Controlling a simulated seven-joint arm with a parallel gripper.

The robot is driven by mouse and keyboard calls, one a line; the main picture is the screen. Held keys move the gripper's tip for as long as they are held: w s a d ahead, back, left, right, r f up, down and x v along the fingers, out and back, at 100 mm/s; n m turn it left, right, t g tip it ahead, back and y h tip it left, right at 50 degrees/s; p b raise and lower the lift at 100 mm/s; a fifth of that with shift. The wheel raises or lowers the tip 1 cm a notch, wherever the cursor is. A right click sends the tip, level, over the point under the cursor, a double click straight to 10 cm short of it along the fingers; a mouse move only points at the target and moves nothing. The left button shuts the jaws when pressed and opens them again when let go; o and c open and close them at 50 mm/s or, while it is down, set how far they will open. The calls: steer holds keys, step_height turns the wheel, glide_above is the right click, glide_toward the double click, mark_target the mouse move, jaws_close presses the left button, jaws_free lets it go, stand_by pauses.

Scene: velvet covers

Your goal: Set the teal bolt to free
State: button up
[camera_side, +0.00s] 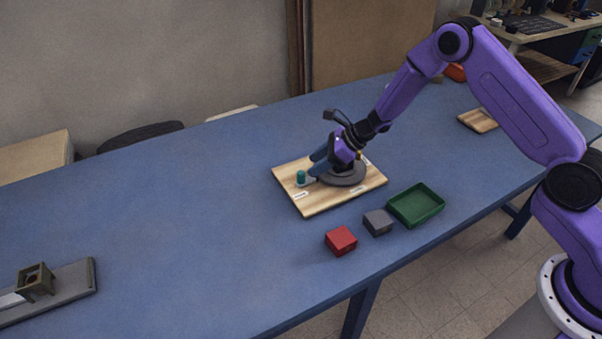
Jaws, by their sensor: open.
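The teal bolt (301,176) shows as a small teal knob near the left edge of a wooden board (318,206). Beside it on the board is a dark grey round base (345,176). Small white labels lie on the board, too small to read. My gripper (318,168) is low over the board, just right of the teal knob, and its fingers point down and left toward it. It is open. Whether the fingers touch the knob or its arm cannot be told, and my wrist hides part of the round base.
A red block (341,241), a grey block (378,222) and a green tray (416,205) stand in front of the board. A small wooden piece (478,121) lies at the back right. A grey plate with a bracket (36,281) is at the far left. The blue table's left-middle is clear.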

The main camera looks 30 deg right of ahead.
mark_target(302, 172)
steer(key=x, duration=0.6)
steer(key=shift+a+f, duration=0.2)
jaws_close()
